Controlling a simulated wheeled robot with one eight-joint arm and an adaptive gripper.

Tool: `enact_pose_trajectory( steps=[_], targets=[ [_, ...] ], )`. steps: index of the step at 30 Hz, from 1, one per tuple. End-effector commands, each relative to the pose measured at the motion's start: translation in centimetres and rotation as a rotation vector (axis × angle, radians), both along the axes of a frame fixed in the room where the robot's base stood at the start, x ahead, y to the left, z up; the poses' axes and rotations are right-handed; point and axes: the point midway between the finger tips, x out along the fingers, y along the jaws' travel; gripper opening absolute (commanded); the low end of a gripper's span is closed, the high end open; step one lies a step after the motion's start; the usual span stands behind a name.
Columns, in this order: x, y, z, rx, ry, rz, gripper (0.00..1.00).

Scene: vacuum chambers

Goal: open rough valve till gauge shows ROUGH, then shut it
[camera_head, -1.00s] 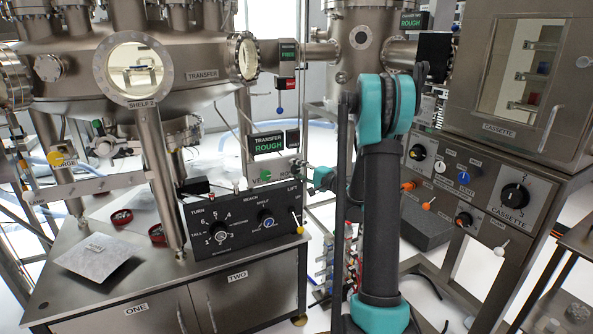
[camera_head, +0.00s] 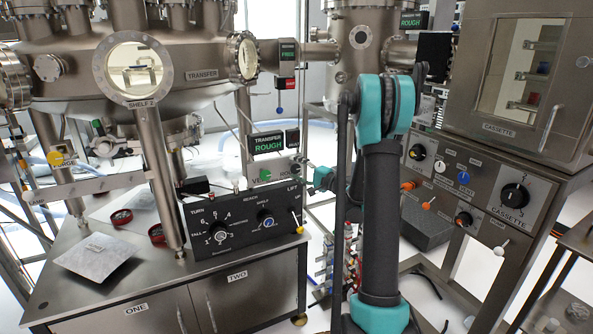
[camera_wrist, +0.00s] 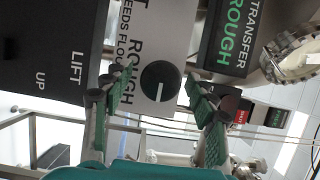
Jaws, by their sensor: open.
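The rough valve is a round black knob (camera_wrist: 160,82) with a white pointer line, beside the label ROUGH in the wrist view. Its line points down in that picture, towards my wrist. My gripper (camera_wrist: 156,79) is open, with one green-padded finger on each side of the knob. Gaps show between the fingers and the knob; I cannot tell the depth. The transfer gauge (camera_wrist: 236,35) reads TRANSFER ROUGH in green. It also shows in the head view (camera_head: 268,143). There my gripper (camera_head: 304,166) is at the panel's right end, and the knob is hidden.
A black control panel (camera_head: 243,224) with TURN and REACH dials and a LIFT lever stands left of my gripper. Metal frame posts and tubing stand close by. The cassette chamber (camera_head: 520,85) is at the right.

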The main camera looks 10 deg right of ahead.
Motion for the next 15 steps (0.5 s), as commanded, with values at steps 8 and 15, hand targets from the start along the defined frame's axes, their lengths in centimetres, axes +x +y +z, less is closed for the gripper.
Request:
enact_pose_trajectory(
  steps=[8,15],
  targets=[
    [-2.3,-2.2,0.0,0.000,0.000,-0.003,0.58],
    [-6.1,-5.4,0.0,0.000,0.000,-0.005,0.58]
  ],
)
